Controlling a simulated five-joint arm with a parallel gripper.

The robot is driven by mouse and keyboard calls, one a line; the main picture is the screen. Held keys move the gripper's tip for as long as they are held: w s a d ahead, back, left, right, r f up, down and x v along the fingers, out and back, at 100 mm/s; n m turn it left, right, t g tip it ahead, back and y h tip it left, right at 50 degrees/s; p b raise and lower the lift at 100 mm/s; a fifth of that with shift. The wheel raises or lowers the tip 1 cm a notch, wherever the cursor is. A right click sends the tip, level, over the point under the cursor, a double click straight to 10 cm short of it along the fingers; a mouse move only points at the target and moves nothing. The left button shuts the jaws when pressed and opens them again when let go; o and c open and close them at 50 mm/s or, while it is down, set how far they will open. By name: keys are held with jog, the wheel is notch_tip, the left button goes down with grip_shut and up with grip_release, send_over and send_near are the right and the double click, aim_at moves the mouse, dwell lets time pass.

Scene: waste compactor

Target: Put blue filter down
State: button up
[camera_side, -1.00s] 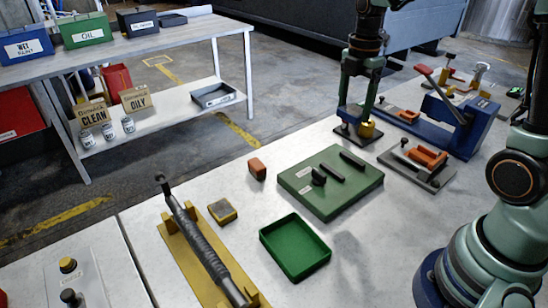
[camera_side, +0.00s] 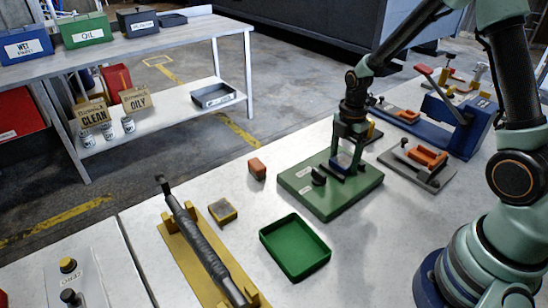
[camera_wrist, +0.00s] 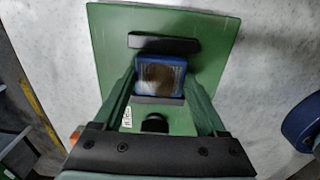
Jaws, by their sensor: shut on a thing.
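The blue filter (camera_wrist: 160,74) is a small blue block with a brown face, seen between my fingers in the wrist view. In the side view the filter (camera_side: 341,164) shows at my fingertips, over the green plate (camera_side: 310,205). My gripper (camera_side: 344,160) points down and is shut on the filter. In the wrist view my gripper (camera_wrist: 162,85) has one green finger on each side of it. The filter is between two dark bars on the green plate. I cannot tell whether it touches the plate.
An empty green tray (camera_side: 268,236) lies in front of the plate. An orange block (camera_side: 257,169) and a yellow-edged block (camera_side: 222,211) lie to the left. A grey fixture with an orange part (camera_side: 428,158) and a blue press (camera_side: 462,125) stand to the right.

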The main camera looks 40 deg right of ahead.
jog(key=shift+f, duration=0.15)
jog(key=o, duration=1.3)
jog(key=shift+o, duration=0.2)
notch_tip(320, 180, up, 12)
notch_tip(320, 180, up, 6)
jog(key=m+t, duration=0.2)
jog(key=m, duration=0.5)
send_over(343, 160)
jog(key=s+a, duration=0.4)
jog(key=s+a+r+m+t, duration=0.3)
jog(key=s+a+m, duration=0.1)
jog(key=m, duration=0.7)
jog(key=shift+s+a+r+t, duration=0.25)
jog(key=shift+s+r+t, duration=0.05)
jog(key=shift+s, duration=0.6)
